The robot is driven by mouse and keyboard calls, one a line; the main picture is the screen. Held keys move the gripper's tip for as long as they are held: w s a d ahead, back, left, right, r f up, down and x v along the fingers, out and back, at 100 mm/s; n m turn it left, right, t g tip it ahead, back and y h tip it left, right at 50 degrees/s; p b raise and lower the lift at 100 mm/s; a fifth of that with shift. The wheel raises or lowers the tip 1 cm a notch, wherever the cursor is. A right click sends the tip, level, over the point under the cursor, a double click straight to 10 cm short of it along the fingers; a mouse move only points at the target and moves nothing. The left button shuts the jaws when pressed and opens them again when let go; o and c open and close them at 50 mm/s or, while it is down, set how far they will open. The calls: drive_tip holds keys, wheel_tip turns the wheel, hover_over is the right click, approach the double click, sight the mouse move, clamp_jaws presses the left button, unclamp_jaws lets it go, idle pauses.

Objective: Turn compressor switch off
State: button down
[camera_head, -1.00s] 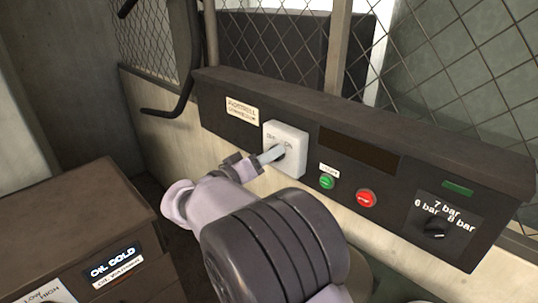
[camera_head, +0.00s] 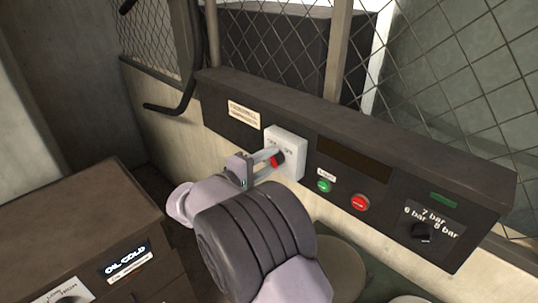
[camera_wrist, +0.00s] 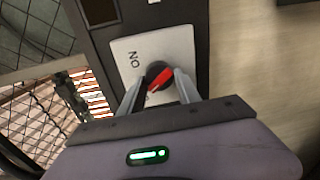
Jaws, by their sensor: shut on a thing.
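The compressor switch is a white plate (camera_head: 289,143) on a dark control panel, with a round black knob that bears a red bar (camera_head: 276,160). In the wrist view the plate (camera_wrist: 185,45) reads ON, turned in the picture, and the red bar (camera_wrist: 160,79) lies tilted between my fingers. My gripper (camera_head: 270,158) is at the knob and shut on it, one finger on each side. The wrist view also shows my gripper (camera_wrist: 159,84) there. The fingers hide part of the knob, and its marking OFF is not readable.
On the panel (camera_head: 225,97) are a green button (camera_head: 324,186), a red button (camera_head: 360,202) and a black pressure dial (camera_head: 421,232) to the right. Wire mesh (camera_head: 440,90) rises behind. A brown cabinet (camera_head: 75,215) stands at the left. A bent dark pipe (camera_head: 170,109) sticks out left of the panel.

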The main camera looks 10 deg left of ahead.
drive_tip(key=shift+n+p, duration=0.55)
drive_tip(key=shift+n, duration=0.25)
drive_tip(key=c, duration=0.9)
unclamp_jaws()
drive_tip(key=p+v, duration=0.3)
drive_tip(key=v, duration=1.4)
drive_tip(key=shift+s+a, duration=0.15)
drive_tip(key=shift+a, duration=0.05)
